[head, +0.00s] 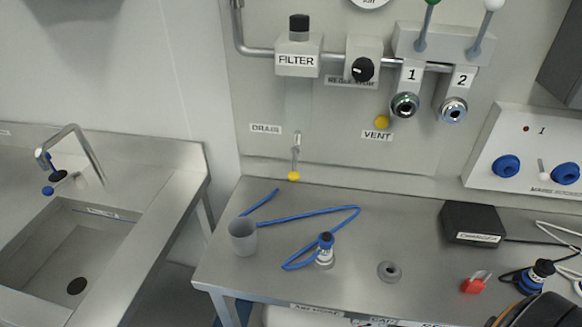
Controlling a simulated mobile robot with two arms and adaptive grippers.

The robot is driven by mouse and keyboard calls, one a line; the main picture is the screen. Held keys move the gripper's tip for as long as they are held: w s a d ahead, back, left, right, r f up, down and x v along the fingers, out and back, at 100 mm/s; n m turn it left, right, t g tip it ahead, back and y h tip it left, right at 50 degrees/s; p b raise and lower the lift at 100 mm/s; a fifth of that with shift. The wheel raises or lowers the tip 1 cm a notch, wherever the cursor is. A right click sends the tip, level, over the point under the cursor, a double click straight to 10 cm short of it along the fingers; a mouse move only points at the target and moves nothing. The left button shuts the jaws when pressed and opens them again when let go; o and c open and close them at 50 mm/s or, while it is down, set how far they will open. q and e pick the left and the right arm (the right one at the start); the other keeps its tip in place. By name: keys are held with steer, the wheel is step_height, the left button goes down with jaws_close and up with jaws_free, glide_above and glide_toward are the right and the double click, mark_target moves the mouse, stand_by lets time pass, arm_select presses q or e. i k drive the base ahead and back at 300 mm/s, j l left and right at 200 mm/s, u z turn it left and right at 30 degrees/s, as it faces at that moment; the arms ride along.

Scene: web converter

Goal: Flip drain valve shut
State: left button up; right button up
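The drain valve (296,150) is a small metal fitting on the wall panel, below the clear filter bowl and right of the DRAIN label (266,129). A thin stem hangs down from it to a yellow tip (293,176) just above the bench. The valve is too small to tell its lever position for sure. The filter (298,60), a grey block with a black knob on top, sits above it. Neither my left nor my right gripper shows in the head view.
The steel bench (340,290) holds a grey cup (243,237), blue tubing (310,214), a small blue-capped bottle (325,251), a grey ring (389,271) and a black charger (472,223). A sink (75,250) stands left. A dark rounded shape (545,312) fills the lower right corner.

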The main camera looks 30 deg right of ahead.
mark_target(293, 176)
steer(key=z, duration=1.7)
steer(key=k+j, duration=0.15)
steer(key=k, duration=0.35)
